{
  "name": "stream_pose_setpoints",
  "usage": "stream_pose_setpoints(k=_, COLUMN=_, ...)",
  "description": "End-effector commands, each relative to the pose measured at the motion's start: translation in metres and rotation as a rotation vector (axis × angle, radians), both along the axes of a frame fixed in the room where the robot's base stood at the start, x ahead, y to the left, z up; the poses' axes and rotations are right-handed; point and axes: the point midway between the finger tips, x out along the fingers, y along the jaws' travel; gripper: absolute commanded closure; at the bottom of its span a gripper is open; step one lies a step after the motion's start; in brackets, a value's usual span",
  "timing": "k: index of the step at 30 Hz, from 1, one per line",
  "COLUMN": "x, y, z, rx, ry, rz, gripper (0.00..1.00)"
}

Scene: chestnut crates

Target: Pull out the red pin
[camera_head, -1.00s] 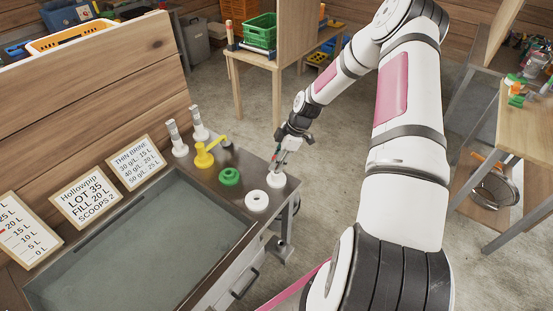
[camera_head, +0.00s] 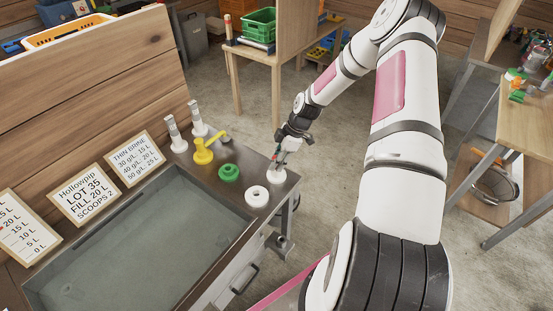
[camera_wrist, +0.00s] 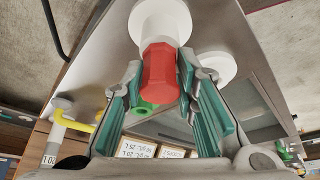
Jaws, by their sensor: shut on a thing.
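The red pin (camera_wrist: 160,72) is a faceted red grip sticking out of a white round fitting (camera_wrist: 160,20) in the wrist view. In the head view the white fitting (camera_head: 275,172) stands at the counter's right corner, and the pin is mostly hidden there by my gripper. My gripper (camera_wrist: 159,78) is shut on the red pin, with a teal-padded finger on each side of it. It also shows in the head view (camera_head: 278,158), just above the fitting. I cannot see how far the pin sits inside the fitting.
A white ring (camera_head: 257,196), a green knob (camera_head: 229,172) and a yellow valve (camera_head: 204,153) line the counter left of my gripper. A sunken basin (camera_head: 150,235) lies in front. Signs, such as the lot card (camera_head: 84,194), lean behind. Open floor lies right of the counter.

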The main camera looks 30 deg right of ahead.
Motion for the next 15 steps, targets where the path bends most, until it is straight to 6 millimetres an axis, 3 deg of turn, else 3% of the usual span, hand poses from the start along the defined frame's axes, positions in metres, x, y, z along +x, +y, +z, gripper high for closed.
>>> stream_pose_setpoints(k=5, x=0.0001, y=0.0001, z=-0.0045, rx=0.000, ry=0.000, rz=0.000, gripper=1.00)
stream_pose_setpoints(k=6, x=0.0000, y=0.0000, z=-0.0042, rx=0.000, ry=0.000, rz=0.000, gripper=0.67)
stream_pose_setpoints(k=8, x=-0.0001, y=0.0001, z=-0.0040, rx=0.000, ry=0.000, rz=0.000, gripper=0.53)
stream_pose_setpoints(k=15, x=0.0000, y=0.0000, z=-0.0038, rx=0.000, ry=0.000, rz=0.000, gripper=0.50)
